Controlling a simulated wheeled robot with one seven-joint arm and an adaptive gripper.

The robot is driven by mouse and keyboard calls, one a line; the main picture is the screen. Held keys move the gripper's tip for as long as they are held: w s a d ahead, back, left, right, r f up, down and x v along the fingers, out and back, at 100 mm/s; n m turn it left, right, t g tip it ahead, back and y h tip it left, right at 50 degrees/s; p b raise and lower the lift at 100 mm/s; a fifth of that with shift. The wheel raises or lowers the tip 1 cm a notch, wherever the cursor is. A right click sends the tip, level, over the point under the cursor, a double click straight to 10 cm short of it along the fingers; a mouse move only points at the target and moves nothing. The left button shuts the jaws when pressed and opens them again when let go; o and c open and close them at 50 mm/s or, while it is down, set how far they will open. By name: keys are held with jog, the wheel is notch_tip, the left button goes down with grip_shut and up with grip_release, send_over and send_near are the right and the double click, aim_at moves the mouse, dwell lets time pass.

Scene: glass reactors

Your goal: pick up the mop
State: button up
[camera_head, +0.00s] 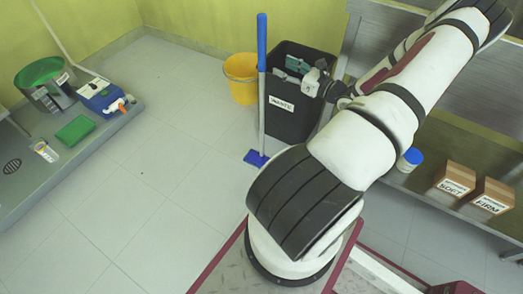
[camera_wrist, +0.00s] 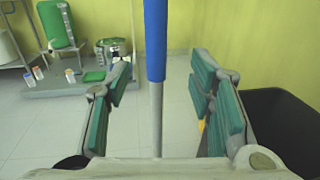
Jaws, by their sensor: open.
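The mop (camera_head: 262,95) stands upright on the floor, with a blue grip on top, a thin grey pole and a small blue foot (camera_head: 257,158). My gripper (camera_head: 290,71) is beside the pole at upper height, in front of the black bin. In the wrist view my gripper (camera_wrist: 162,82) is open, with teal pads left and right. The blue grip (camera_wrist: 155,40) and grey pole (camera_wrist: 157,120) show upright between the pads, with a gap on both sides. I cannot tell how far ahead of the pads the pole stands. The foot is hidden there.
A black bin (camera_head: 290,122) labelled WASTE and a yellow bucket (camera_head: 241,77) stand behind the mop. A grey bench (camera_head: 430,180) with two boxes is at right. A low grey platform (camera_head: 75,155) with equipment is at left. The floor between is clear.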

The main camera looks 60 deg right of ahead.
aim_at(265, 59)
jog(key=shift+w+d+r+b, duration=0.1)
jog(key=shift+w+b, duration=0.65)
jog(key=shift+w, duration=1.8)
jog(key=shift+w+d+b, duration=0.1)
jog(key=shift+w+b, duration=0.6)
jog(key=shift+w, duration=1.8)
jog(key=shift+r, duration=0.1)
grip_shut()
